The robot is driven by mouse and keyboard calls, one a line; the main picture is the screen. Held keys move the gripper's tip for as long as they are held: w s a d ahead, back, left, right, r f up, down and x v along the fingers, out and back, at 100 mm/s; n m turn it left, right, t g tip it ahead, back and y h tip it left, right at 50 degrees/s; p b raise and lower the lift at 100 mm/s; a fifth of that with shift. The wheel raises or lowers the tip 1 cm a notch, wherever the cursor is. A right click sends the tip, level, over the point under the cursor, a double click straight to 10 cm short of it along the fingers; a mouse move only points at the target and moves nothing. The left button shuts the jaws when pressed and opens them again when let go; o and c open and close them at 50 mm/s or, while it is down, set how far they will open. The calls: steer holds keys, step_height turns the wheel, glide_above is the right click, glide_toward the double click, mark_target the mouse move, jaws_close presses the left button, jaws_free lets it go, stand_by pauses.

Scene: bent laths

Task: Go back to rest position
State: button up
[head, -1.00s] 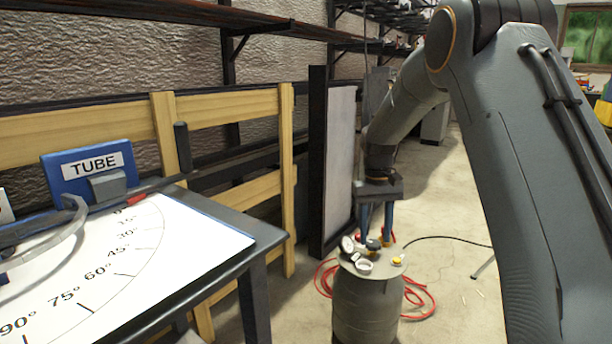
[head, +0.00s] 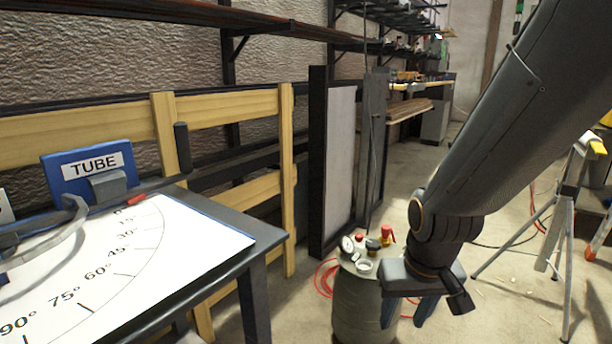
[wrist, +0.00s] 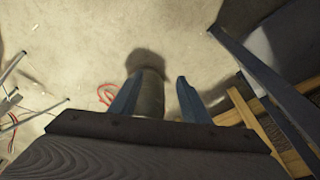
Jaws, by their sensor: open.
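My gripper (head: 408,312) hangs in front of and to the right of a grey-green tank (head: 358,305) in the head view, fingers pointing down. Its two blue fingers stand apart with nothing between them. In the wrist view my gripper (wrist: 156,98) is open, and the tank (wrist: 151,94) shows beyond the fingers, lower down. The tank's top carries a gauge (head: 347,244), a white ring and red fittings.
A table with a white angle chart (head: 150,255) and a blue TUBE sign (head: 88,168) stands at left. A red hose (head: 325,280) lies around the tank. A tripod (head: 568,230) stands at right. Some floor is clear.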

steer(key=s+a+r+n+g+y, duration=0.1)
steer(key=s+a+r+n, duration=0.25)
steer(key=s+a, duration=0.5)
steer(key=s+a+r+n+g+y, duration=0.15)
steer(key=s+a+r, duration=0.35)
steer(key=a, duration=0.6)
steer(key=d+r+m+h+p, duration=0.1)
steer(key=d+r+m+p, duration=0.1)
steer(key=d+r+p, duration=0.8)
steer(key=s+d+r+m+h+p, duration=0.1)
steer(key=d+r+m+p, duration=0.2)
steer(key=d+r+p, duration=0.7)
step_height(320, 180, up, 4)
steer(key=p, duration=1.3)
steer(key=shift+s+d+r+p, duration=0.15)
steer(key=shift+d+p, duration=0.15)
steer(key=shift+p, duration=0.1)
